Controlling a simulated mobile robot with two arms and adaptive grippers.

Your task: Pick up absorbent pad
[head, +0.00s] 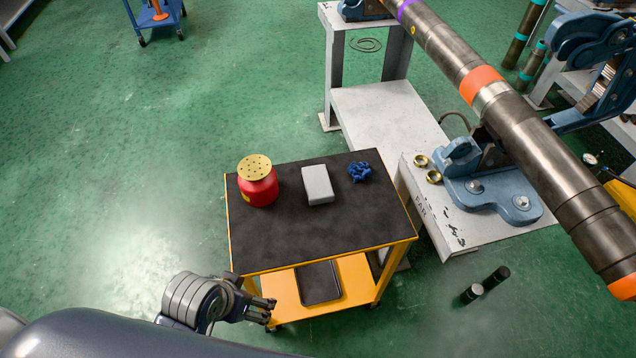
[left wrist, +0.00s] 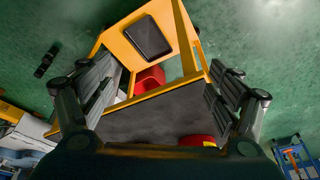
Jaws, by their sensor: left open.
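The absorbent pad looks like a light grey rectangular block (head: 318,185). It lies on the black top of the yellow cart (head: 290,238) in the head view, between a red can and a blue item. I cannot make the pad out in the left wrist view. My left gripper (head: 264,310) is low, off the cart's near left corner, apart from the pad. In the left wrist view the left gripper (left wrist: 158,88) has its fingers spread wide with nothing held between them. My right gripper is not in view.
A red can with a perforated gold lid (head: 256,180) stands left of the pad. A blue knobbed item (head: 360,172) lies right of it. The cart's lower shelf holds a black tray (head: 320,283). A pipe in a blue vise (head: 490,195) stands at right. Green floor at left is clear.

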